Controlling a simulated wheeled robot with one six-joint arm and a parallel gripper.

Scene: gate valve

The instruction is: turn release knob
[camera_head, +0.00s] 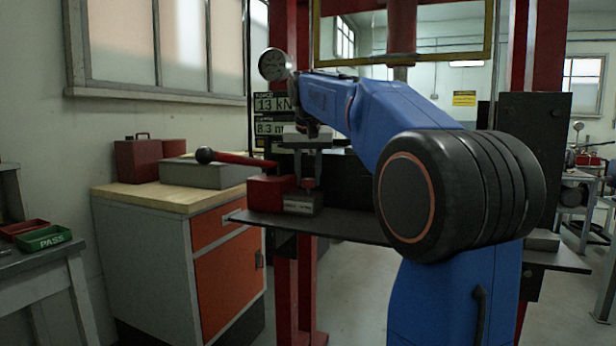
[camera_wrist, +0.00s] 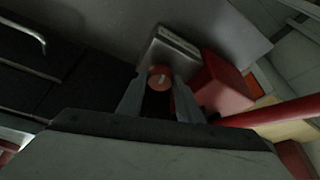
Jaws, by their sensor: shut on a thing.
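The release knob (camera_wrist: 160,77) is a small round red knob with a pale line across its face, in the middle of the wrist view. My gripper (camera_wrist: 160,90) has a finger on each side of it and is shut on it. The knob (camera_head: 309,184) also shows in the head view, on a small grey block (camera_head: 303,204) beside the red pump body (camera_head: 270,191). My gripper (camera_head: 309,165) reaches down to it from above. The far side of the knob and its stem are hidden.
A red lever with a black ball end (camera_head: 205,156) sticks out left from the pump. The pump stands on a dark shelf (camera_head: 345,226) of the red press frame. A wooden-topped cabinet (camera_head: 180,190) stands left. A display (camera_head: 271,104) reads 13 kN.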

